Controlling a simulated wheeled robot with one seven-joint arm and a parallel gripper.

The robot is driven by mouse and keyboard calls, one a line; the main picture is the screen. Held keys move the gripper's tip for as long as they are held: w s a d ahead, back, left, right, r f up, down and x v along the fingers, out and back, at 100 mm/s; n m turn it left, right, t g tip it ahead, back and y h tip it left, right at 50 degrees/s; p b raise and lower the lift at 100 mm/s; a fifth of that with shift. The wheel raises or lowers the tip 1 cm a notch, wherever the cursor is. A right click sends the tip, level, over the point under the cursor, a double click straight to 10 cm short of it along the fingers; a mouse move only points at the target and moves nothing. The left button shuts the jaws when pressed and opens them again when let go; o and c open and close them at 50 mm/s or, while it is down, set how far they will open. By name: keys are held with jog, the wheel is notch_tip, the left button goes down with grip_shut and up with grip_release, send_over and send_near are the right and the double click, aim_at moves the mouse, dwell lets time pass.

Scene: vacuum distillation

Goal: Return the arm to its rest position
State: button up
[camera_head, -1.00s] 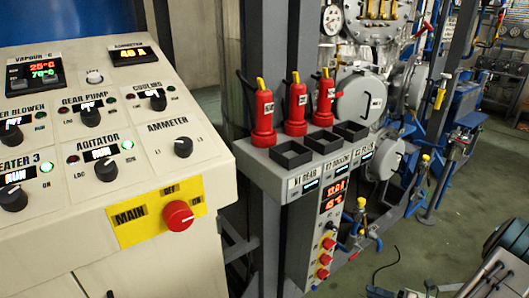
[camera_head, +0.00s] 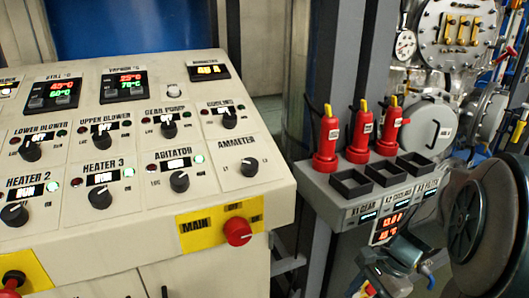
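My arm (camera_head: 490,225) reaches in from the right edge of the head view, with large dark rounded links close to the camera. My gripper (camera_head: 390,268) appears at the lower right, in front of the lower part of the grey meter box. Its fingers are small and partly cut off by the bottom edge, so I cannot tell whether they are open or shut. I see nothing clearly held in it.
A sloped control panel (camera_head: 130,150) with knobs and a red MAIN switch (camera_head: 238,231) fills the left. Vessels and pipework (camera_head: 430,125) stand at the back right.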

jog(key=s+a+r+n+t+h+p, duration=0.1)
jog(key=s+a+r+n+t+h, duration=0.2)
jog(key=r+n, duration=0.6)
jog(key=shift+s+a+n+t+h+p, duration=0.4)
jog(key=shift+s+a+n+h, duration=0.65)
jog(key=shift+n, duration=1.35)
